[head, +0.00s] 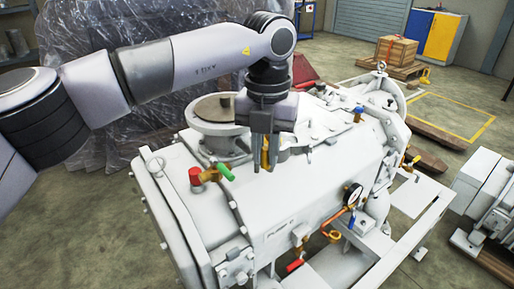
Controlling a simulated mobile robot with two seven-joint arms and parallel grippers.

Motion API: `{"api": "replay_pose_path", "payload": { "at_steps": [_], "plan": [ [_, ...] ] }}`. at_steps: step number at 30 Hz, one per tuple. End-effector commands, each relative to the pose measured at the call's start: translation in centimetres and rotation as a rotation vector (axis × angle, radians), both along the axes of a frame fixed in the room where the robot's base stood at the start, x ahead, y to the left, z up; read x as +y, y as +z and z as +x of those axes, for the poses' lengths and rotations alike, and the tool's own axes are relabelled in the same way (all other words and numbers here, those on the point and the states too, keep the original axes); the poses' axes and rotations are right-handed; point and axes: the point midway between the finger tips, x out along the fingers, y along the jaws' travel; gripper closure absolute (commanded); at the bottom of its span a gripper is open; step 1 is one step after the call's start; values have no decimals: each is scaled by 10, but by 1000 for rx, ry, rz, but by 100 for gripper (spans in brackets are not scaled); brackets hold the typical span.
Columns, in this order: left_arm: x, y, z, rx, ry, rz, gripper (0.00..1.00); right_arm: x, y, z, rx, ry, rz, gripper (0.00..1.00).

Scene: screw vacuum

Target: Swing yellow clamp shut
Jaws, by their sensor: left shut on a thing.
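My left gripper (263,156) points down over the top of the white vacuum pump (285,205). Its fingers are shut on the yellow clamp (265,158), of which only a narrow upright strip shows between them. The clamp stands at the right side of the round flanged port (212,112) on the pump. The fingers hide most of the clamp, so I cannot tell how far it is swung. My right gripper is not in view.
A valve with red and green handles (210,175) stands left of my gripper. A pressure gauge (352,195) and a red-handled valve (295,265) are on the pump's front. Plastic-wrapped goods (110,35) stand behind. A wooden crate (396,50) is at the back right.

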Motion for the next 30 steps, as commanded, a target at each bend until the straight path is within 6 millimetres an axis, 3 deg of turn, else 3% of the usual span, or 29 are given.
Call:
{"api": "replay_pose_path", "payload": {
  "at_steps": [15, 30],
  "plan": [
    [-15, 2, 11, -4, 397, -2, 100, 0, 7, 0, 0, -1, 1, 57],
    [-18, 2, 15, -4, 510, -4, 100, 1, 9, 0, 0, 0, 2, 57]
  ]
}}
